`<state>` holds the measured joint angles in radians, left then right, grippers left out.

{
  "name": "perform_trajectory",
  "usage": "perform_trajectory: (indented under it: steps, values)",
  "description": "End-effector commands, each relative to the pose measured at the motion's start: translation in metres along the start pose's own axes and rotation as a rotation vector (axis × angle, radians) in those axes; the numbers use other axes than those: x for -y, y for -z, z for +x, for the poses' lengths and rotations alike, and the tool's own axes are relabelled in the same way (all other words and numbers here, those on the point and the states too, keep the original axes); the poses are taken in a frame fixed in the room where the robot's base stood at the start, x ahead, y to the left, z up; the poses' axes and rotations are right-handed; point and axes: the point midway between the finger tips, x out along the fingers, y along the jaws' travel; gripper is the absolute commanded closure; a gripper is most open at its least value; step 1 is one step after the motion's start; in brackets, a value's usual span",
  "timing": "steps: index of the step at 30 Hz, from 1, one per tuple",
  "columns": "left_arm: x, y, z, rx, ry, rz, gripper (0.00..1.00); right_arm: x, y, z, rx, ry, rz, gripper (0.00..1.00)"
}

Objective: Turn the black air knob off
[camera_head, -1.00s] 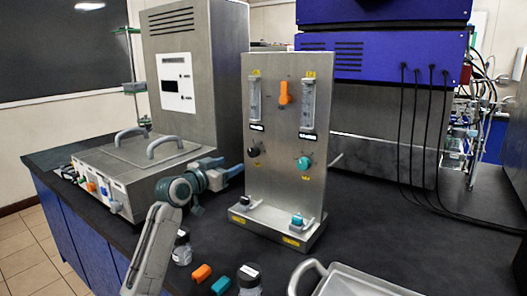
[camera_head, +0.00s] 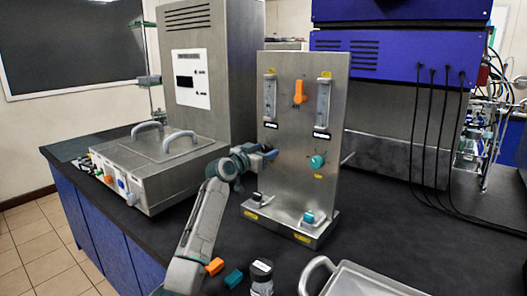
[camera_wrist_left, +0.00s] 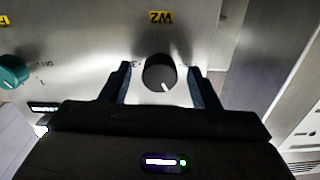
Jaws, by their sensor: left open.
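The black air knob (camera_wrist_left: 160,73) shows in the left wrist view on the steel panel, under a yellow W2 label, with a white pointer mark aimed down and slightly right. My left gripper (camera_wrist_left: 161,80) is open, with one finger on each side of the knob; I cannot tell whether either touches it. In the head view my left gripper (camera_head: 269,153) is at the left side of the upright panel (camera_head: 295,185) and hides the knob. My right gripper is not in view.
A steel box with handles (camera_head: 150,165) stands left. A jar (camera_head: 261,277), orange and teal pieces (camera_head: 233,279) and a steel tray (camera_head: 365,280) are in front.

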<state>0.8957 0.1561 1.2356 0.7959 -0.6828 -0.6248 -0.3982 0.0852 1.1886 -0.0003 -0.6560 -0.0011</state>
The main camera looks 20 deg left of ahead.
Motion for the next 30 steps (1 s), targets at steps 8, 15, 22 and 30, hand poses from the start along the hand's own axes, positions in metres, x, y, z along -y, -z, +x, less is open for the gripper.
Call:
perform_trajectory:
  steps: [8, 15, 22, 30]
  values:
    - [0.0, 0.0, 0.0, 0.0, 0.0, 0.0, 0.52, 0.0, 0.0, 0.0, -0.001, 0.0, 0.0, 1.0]
    - [0.0, 0.0, 0.0, 0.0, 0.0, 0.0, 0.89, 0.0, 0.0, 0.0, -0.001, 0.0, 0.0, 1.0]
    - [0.0, 0.0, 0.0, 0.0, 0.0, -0.023, 0.89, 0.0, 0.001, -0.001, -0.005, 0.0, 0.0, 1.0]
    - [0.0, 0.002, 0.0, 0.0, -0.001, -0.161, 0.89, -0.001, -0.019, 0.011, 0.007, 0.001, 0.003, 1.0]
